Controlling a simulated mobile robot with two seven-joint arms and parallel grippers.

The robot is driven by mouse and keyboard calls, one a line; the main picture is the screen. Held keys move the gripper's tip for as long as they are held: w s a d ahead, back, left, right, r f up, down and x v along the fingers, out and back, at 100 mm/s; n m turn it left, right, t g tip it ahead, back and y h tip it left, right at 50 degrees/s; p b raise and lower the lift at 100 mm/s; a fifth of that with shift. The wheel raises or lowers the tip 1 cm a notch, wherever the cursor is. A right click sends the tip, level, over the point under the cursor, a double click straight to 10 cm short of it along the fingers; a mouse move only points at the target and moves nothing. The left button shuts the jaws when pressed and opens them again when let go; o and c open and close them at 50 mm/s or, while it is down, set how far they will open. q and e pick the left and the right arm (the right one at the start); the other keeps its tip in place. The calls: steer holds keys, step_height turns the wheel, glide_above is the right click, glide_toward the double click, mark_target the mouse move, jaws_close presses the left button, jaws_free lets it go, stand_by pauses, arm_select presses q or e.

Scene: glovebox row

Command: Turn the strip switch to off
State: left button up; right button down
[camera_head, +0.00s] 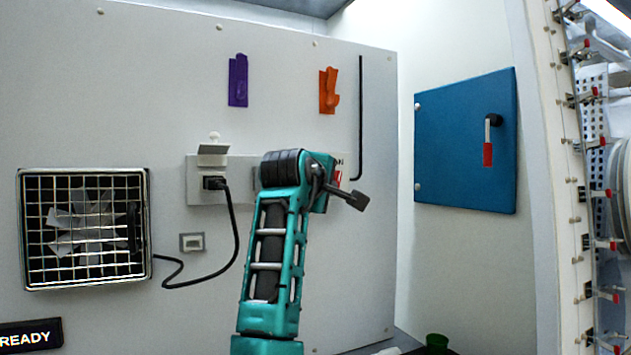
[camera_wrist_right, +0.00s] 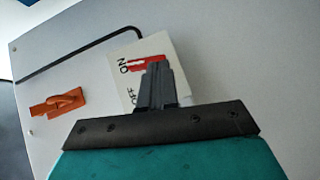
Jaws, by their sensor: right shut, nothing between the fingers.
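The power strip (camera_head: 202,166) is a pale bar on the grey wall panel; my right arm hides its middle. Its right end shows a little red and part of a label beside my arm. In the right wrist view the strip's white end plate (camera_wrist_right: 121,82) carries the words ON and OFF. The red switch (camera_wrist_right: 148,60) shows beside ON, partly covered by my fingers. My right gripper (camera_wrist_right: 154,72) is shut and empty, with its fingertips in front of the switch; I cannot tell whether they touch. It also shows in the head view (camera_head: 356,198). My left gripper is out of view.
A black plug and cord (camera_head: 236,225) run from the strip to a caged fan (camera_head: 84,282). Purple (camera_head: 238,80) and orange (camera_head: 328,90) holders and a black hooked rod (camera_head: 360,110) are on the panel. A blue door (camera_head: 450,140) is at right.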

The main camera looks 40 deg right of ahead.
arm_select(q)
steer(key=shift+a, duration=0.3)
arm_select(e)
steer(key=shift+s+d+f+n+h, duration=0.1)
steer(key=shift+d+f+n+h, duration=0.1)
steer(key=shift+n+h, duration=0.1)
steer(key=shift+f+n+t+h, duration=0.1)
steer(key=shift+n+t+h, duration=0.2)
steer(key=shift+n+h, duration=0.2)
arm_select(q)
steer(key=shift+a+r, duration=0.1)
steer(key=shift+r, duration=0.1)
